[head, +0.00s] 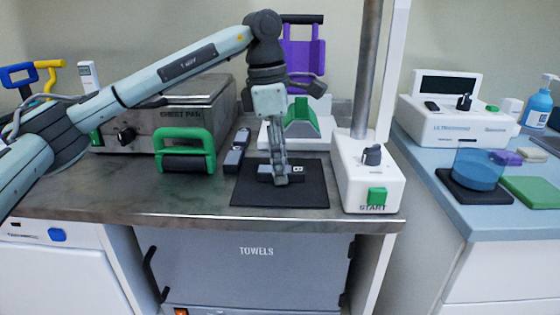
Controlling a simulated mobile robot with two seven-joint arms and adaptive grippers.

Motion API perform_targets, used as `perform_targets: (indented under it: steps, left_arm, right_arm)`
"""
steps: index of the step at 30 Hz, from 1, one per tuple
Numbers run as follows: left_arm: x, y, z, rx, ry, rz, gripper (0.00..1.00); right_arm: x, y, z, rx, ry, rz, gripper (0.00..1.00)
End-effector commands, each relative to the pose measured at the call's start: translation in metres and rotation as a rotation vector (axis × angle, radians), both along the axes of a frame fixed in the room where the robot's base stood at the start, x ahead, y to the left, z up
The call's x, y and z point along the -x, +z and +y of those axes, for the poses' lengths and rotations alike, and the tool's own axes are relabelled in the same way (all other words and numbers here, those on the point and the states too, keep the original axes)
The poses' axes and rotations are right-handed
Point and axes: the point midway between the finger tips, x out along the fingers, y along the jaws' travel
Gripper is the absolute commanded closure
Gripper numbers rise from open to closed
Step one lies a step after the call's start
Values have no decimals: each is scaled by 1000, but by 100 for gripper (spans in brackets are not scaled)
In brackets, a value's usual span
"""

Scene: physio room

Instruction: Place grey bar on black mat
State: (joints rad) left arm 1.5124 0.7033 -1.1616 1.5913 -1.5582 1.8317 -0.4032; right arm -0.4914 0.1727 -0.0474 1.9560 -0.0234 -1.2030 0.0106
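A dark grey bar (295,170) with a small white label lies crosswise at the black mat (280,195), over its middle. It looks to rest on the mat, but a small gap below it cannot be ruled out. My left gripper (280,176) points straight down at the bar, with a finger in front of its middle. The fingers show edge-on, so whether they press on the bar or stand slightly apart is hidden. My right gripper is not in view.
Another dark grey piece (237,151) lies just left of the mat. A green-handled roller (186,152) and a metal sheet pan unit (165,112) stand further left. A white box with a START button (375,180) and a metal post (367,70) stand close on the right.

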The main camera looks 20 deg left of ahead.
Motion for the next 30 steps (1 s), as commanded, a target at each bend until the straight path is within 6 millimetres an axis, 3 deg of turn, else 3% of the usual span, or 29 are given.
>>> perform_targets:
  steps: [8,13,24,30]
  left_arm:
    - [0,0,0,0,0,0,53]
    - [0,11,1,0,1,-2,53]
    - [2,87,9,1,0,-3,53]
    - [3,115,13,0,1,-1,53]
  right_arm:
    - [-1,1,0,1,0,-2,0]
    - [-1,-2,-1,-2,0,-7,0]
    - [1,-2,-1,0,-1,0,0]
    - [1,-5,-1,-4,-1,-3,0]
